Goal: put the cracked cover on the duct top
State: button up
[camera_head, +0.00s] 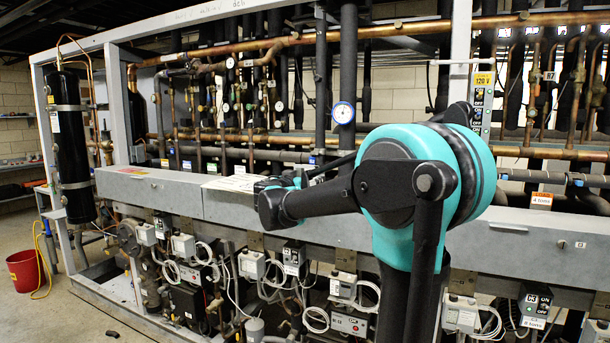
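The duct top (397,219) is the upper face of a long grey metal duct that runs across the front of the rack. I cannot pick out a cracked cover with certainty. A flat white piece (237,184) with dark print lies on the duct top, left of my arm; I cannot tell whether it is a label or a loose part. My black and teal arm stands in front of the duct, right of centre. Its dark wrist end is in front of the duct top, near the white piece. My gripper's fingers cannot be made out there, nor whether they hold anything.
Copper and black pipes with gauges (343,112) rise behind the duct. Control boxes (343,286) with looped white cables hang below it. A black cylinder (72,145) stands at the left. A red bucket (28,270) is on the floor. A small dark object (112,334) lies at the bottom left.

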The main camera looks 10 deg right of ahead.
jog(key=shift+f, duration=0.35)
jog(key=shift+f, duration=0.1)
dwell(0.5)
jog(key=o, duration=1.2)
jog(key=shift+c, duration=0.2)
jog(key=shift+s, duration=0.1)
jog(key=v, duration=1.2)
